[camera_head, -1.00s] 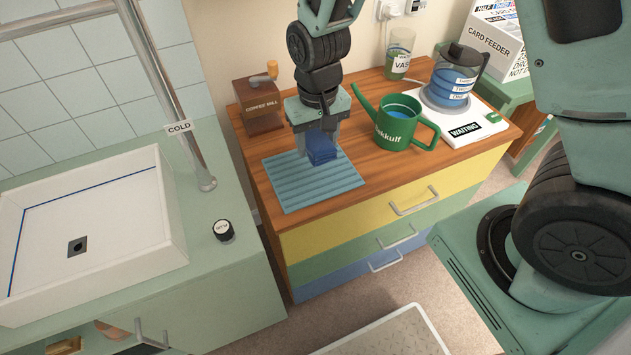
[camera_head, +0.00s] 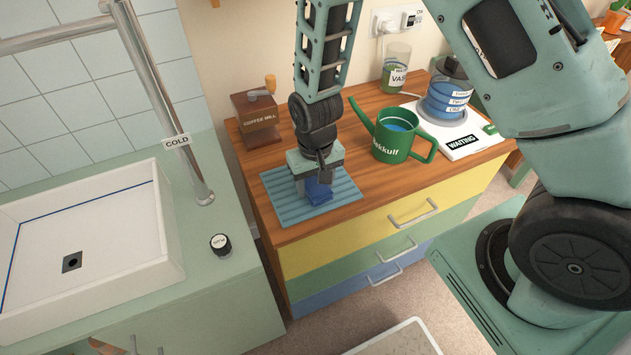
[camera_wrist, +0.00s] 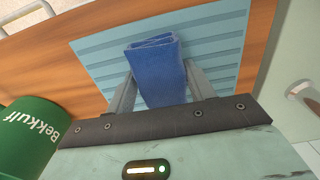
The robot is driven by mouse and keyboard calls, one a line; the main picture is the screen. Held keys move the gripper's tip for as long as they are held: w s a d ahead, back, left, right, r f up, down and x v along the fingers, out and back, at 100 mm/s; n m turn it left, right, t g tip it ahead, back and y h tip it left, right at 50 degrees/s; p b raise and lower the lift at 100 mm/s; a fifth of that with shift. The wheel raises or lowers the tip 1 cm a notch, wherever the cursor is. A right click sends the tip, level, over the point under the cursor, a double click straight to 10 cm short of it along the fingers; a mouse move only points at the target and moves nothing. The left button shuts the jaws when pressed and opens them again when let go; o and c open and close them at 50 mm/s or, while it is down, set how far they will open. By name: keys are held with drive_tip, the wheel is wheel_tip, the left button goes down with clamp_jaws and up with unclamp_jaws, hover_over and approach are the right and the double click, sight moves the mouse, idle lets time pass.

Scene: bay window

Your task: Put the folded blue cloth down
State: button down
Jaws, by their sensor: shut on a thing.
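The folded blue cloth (camera_head: 318,190) is between the fingers of my gripper (camera_head: 312,190), low over the light blue ribbed mat (camera_head: 285,207) on the wooden-topped drawer unit. In the wrist view the cloth (camera_wrist: 156,70) stands out past the fingers of my gripper (camera_wrist: 165,85), one finger on each side. The ribbed mat (camera_wrist: 215,60) fills the background behind it. I cannot tell whether the cloth's lower edge touches the mat.
A green watering can (camera_head: 398,138) stands just right of the mat. A coffee mill (camera_head: 257,122) stands behind it to the left. A vase (camera_head: 396,70) and a kettle (camera_head: 447,100) on a white base are farther right. A sink (camera_head: 90,235) is at left.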

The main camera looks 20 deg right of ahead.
drive_tip(key=shift+f, duration=0.3)
drive_tip(key=c, duration=0.6)
unclamp_jaws()
drive_tip(key=shift+s, duration=0.1)
drive_tip(key=shift+o, duration=0.2)
drive_tip(key=shift+d+f, duration=0.1)
drive_tip(key=shift+d, duration=0.1)
wheel_tip(320, 180, up, 13)
drive_tip(key=s+a+r+n, duration=0.3)
drive_tip(key=s+r, duration=0.2)
drive_tip(key=s, duration=0.5)
drive_tip(key=s+a+r+n, duration=0.3)
drive_tip(key=s+r+n, duration=0.1)
drive_tip(key=s, duration=0.5)
drive_tip(key=shift+s+a+r+n+y+p, duration=0.3)
drive_tip(key=shift+s+r+p, duration=0.1)
drive_tip(key=shift+r, duration=0.5)
